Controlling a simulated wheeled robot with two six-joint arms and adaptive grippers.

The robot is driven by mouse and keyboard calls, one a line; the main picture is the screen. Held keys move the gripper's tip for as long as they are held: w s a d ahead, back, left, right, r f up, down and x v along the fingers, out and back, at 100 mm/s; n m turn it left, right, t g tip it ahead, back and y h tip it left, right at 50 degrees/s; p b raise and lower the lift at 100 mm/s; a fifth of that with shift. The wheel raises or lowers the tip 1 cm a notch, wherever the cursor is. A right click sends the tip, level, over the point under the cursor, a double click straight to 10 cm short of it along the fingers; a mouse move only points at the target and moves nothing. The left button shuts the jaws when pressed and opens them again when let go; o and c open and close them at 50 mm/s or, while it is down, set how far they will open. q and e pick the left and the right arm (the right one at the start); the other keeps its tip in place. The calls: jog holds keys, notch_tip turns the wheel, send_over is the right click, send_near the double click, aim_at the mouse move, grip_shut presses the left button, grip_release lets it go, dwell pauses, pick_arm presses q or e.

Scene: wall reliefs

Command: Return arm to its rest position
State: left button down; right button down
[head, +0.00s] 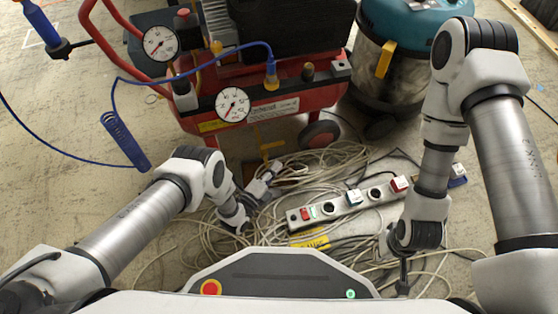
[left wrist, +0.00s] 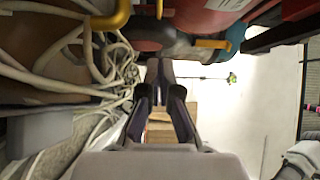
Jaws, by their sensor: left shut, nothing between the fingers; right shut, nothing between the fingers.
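My left arm (head: 130,222) comes in from the left and bends at a white and black joint. Its gripper (head: 272,170) is small in the head view, over the pale cables in front of the red compressor. In the left wrist view the dark fingers of the left gripper (left wrist: 160,68) meet at their tips with nothing between them. My right arm (head: 520,160) comes in from the right and hangs down. Its gripper (head: 403,286) points down beside the cables, shut and empty, partly hidden by its wrist.
A red compressor (head: 318,101) with gauges stands ahead. A teal-topped vacuum (head: 415,14) is behind it, to the right. Tangled cables (head: 335,160) and a white power strip (head: 340,205) lie between my arms. A blue coiled hose (head: 125,141) is at left. Bare floor (head: 50,190) shows at left.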

pick_arm(q)
jog(key=p+v, duration=0.1)
jog(key=v, duration=0.2)
jog(key=p+v, duration=0.1)
jog(key=v, duration=0.2)
jog(key=shift+s+d, duration=0.2)
jog(key=shift+s, duration=0.25)
jog(key=shift+s+f, duration=0.15)
jog(key=shift+s, duration=0.05)
